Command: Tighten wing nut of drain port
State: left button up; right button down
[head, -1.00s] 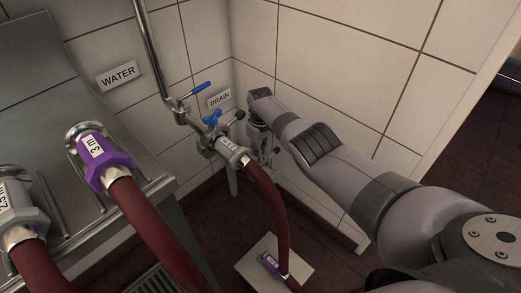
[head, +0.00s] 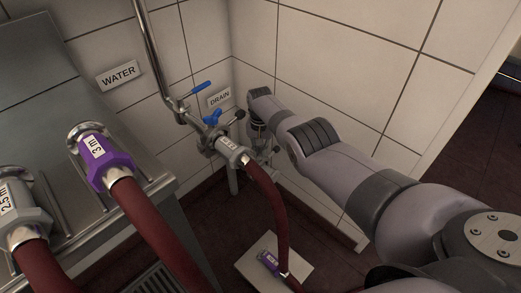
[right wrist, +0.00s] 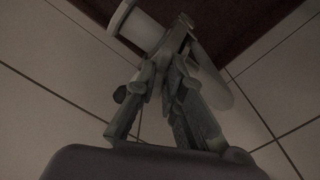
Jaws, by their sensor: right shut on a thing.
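The drain port (head: 213,139) is a metal fitting at the end of a pipe by the corner, under the DRAIN label. A grey coupling (head: 232,152) on a dark red hose is joined to it. A blue winged handle (head: 212,118) sits on top, apart from my gripper. My right gripper (head: 257,134) is beside the port on its right. In the right wrist view its fingers (right wrist: 177,50) close on a small grey winged piece (right wrist: 183,27), which looks like the wing nut; it is dark and partly hidden by the fingers. My left gripper is not in view.
A steel bench (head: 50,95) with purple and grey hose couplings (head: 105,162) stands on the left. Tiled walls close in behind and right. A pale plate (head: 290,270) lies on the floor below.

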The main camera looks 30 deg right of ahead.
jog(key=m, duration=0.5)
dwell(0.5)
jog(key=c, duration=1.7)
grip_release()
